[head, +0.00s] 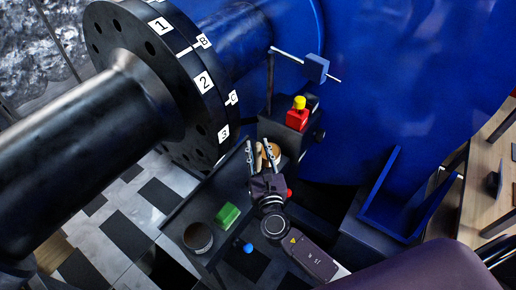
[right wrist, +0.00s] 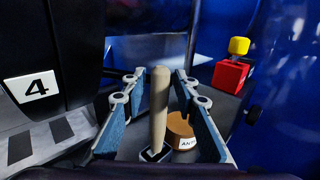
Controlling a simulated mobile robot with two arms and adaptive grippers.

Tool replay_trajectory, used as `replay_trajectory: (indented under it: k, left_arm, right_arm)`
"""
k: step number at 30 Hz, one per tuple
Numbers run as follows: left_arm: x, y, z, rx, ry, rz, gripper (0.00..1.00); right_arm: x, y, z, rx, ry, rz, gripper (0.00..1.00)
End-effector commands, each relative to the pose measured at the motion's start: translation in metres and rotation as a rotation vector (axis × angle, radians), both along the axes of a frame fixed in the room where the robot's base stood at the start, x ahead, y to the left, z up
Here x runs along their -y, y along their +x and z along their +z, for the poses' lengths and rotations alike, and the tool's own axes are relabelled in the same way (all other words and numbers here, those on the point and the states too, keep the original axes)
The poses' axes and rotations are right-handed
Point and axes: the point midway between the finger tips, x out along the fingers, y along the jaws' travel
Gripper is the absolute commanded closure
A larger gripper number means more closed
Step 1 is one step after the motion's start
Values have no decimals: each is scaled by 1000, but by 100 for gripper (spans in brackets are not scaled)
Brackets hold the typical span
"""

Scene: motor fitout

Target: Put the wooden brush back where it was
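The wooden brush (right wrist: 158,105) shows in the right wrist view as a pale wooden handle, with a dark part at its lower end. It lies between the fingers of my right gripper (right wrist: 158,82), with a visible gap on both sides. In the head view the brush (head: 258,155) is a small pale shape between the fingers of my right gripper (head: 260,145), which is open over the dark tray (head: 178,215). What the brush rests on is hidden. My left gripper is not in view.
A round brown piece with a white label (right wrist: 180,128) sits right of the brush, close to the right finger. A red-and-yellow item (head: 298,115) stands beyond. The tray also holds a green block (head: 227,215) and a round tin (head: 198,237). A black numbered flange (head: 205,80) rises at left.

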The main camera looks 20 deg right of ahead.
Motion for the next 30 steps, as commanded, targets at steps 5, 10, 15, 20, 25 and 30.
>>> replay_trajectory:
  k: [5, 10, 15, 20, 25, 30]
  left_arm:
    - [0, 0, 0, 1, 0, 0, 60]
    - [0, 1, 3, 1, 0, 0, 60]
    - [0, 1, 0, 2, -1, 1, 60]
    - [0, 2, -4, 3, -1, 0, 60]
    - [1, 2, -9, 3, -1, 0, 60]
    - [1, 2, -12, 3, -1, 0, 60]
  right_arm:
    - [0, 0, 0, 0, 0, 0, 68]
    - [0, 0, 3, 0, 0, 0, 68]
    - [-3, -22, 0, -2, -1, 1, 68]
    - [-7, -57, -1, -4, 0, 1, 68]
    - [-11, -91, 0, -3, 0, 1, 68]
    - [-14, -112, 1, -2, 0, 1, 68]
